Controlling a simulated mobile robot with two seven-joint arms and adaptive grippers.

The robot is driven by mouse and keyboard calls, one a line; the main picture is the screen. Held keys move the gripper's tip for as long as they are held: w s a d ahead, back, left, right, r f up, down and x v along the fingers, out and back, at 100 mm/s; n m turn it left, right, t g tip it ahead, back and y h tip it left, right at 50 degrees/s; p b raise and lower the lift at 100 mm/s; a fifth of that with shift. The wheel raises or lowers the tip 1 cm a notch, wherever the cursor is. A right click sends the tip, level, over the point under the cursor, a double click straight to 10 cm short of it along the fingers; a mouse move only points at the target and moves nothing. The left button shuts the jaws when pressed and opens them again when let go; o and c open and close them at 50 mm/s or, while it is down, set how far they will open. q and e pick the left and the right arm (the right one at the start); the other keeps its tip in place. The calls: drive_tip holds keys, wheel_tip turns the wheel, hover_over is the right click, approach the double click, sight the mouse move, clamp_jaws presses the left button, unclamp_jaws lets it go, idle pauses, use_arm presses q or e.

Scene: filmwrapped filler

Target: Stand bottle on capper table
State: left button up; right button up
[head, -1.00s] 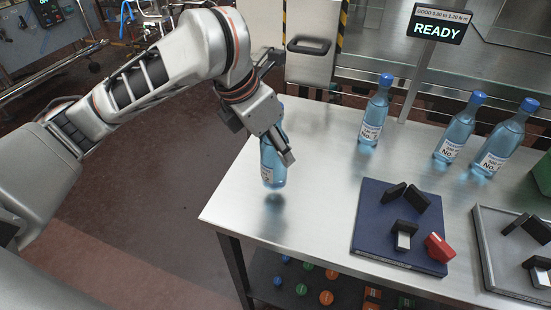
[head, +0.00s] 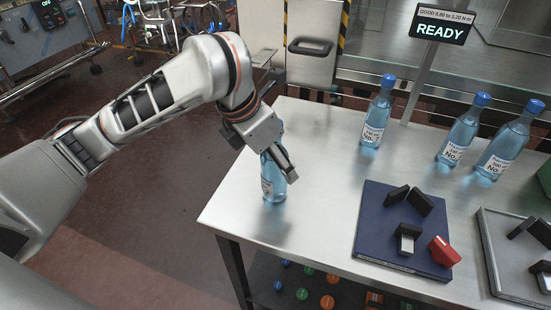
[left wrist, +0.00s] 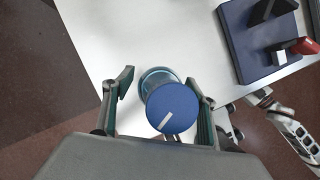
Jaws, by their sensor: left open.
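A blue glass bottle (head: 273,186) with a white label stands upright on the bare left part of the steel capper table (head: 322,160). My left gripper (head: 286,164) is at its upper part, hiding its neck and cap in the head view. In the left wrist view, the blue cap (left wrist: 172,108) with a white mark sits between the two fingers of the left gripper (left wrist: 165,90). The fingers are apart, one on each side, with a gap visible at the left. Part of my right arm shows at the lower right there; its fingers cannot be made out.
Three similar capped bottles (head: 376,112) stand at the back right. A blue fixture plate (head: 375,240) with black blocks and a red piece lies right of the bottle, with a grey tray (head: 492,255) beyond. A READY sign (head: 441,25) stands behind. Loose caps (head: 303,294) lie on a lower shelf.

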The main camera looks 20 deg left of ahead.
use_arm(q)
drive_tip(key=p+v, duration=0.4)
drive_tip(key=v, duration=0.8)
drive_tip(key=shift+r, duration=0.2)
drive_tip(key=shift+f, duration=0.1)
